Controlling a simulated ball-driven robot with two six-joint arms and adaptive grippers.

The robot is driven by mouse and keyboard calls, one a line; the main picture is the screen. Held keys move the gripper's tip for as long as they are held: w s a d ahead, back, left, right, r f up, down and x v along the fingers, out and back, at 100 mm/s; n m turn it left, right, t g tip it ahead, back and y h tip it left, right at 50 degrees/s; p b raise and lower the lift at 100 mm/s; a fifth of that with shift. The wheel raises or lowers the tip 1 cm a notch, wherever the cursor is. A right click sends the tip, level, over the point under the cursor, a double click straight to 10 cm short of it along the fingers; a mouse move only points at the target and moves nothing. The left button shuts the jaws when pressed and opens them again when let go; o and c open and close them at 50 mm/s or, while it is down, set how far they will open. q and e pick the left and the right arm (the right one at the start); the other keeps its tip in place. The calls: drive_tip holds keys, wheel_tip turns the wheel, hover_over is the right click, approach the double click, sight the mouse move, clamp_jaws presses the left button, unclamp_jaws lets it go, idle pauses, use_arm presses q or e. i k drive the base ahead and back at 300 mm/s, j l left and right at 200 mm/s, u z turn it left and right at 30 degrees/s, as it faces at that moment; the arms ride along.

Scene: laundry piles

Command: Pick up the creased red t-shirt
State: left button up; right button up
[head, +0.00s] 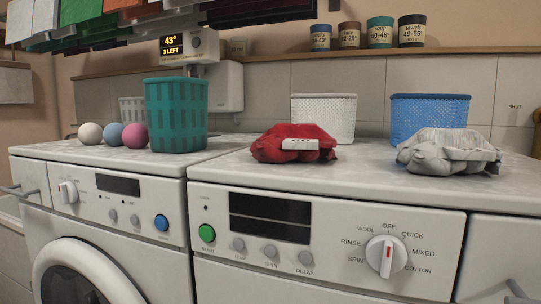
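A crumpled red garment (272,146), which looks like the creased red t-shirt, lies in a heap on top of the middle white machine. A white patch or label (300,144) shows on its front right side. Nothing is holding it. Neither of my grippers shows in the head view.
A crumpled grey garment (448,152) lies to the right, before a blue basket (428,112). A white basket (324,116) stands behind the red one. A teal basket (176,115) and three balls (134,137) are on the left machine. The top between the garments is clear.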

sight(283, 143)
drive_tip(key=k+u, duration=0.5)
drive_tip(key=k+j+u, duration=0.25)
drive_tip(key=k+u, duration=0.25)
drive_tip(key=i, duration=0.1)
